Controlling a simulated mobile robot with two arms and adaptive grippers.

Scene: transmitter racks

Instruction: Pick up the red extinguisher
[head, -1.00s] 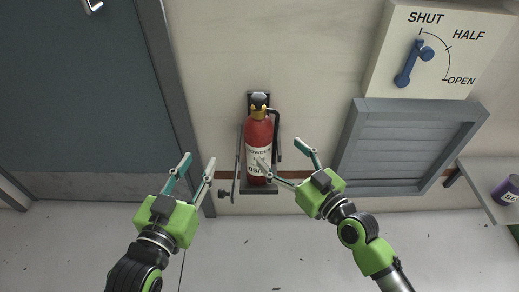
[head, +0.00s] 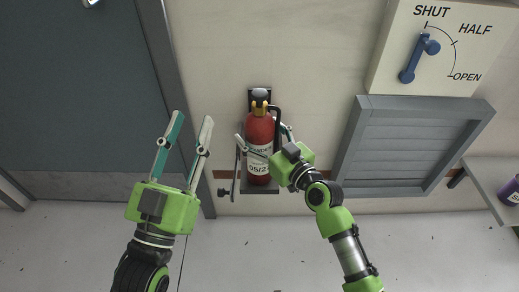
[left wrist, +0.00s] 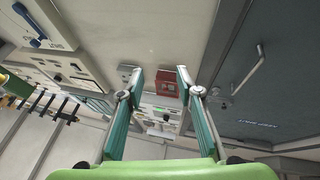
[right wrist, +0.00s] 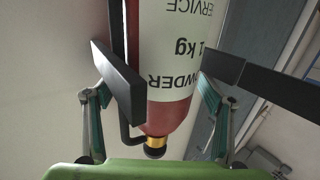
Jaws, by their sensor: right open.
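The red extinguisher (head: 259,130) stands upright in a dark wall bracket (head: 262,189), with a white label, brass-coloured neck and black hose. My right gripper (head: 264,137) is open, with one finger on each side of the extinguisher's body. In the right wrist view the extinguisher (right wrist: 172,110) appears upside down between the spread fingers, apart from both; dark bars partly cover the fingers. My left gripper (head: 193,118) is open and empty, left of the extinguisher in front of the door frame. It also shows open in the left wrist view (left wrist: 160,72).
A grey door (head: 75,90) fills the left. A grey louvred panel (head: 407,145) is right of the extinguisher, below a SHUT/HALF/OPEN board (head: 440,45) with a blue lever (head: 418,58). A shelf with a purple can (head: 511,190) juts out at far right. The floor (head: 230,245) is clear.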

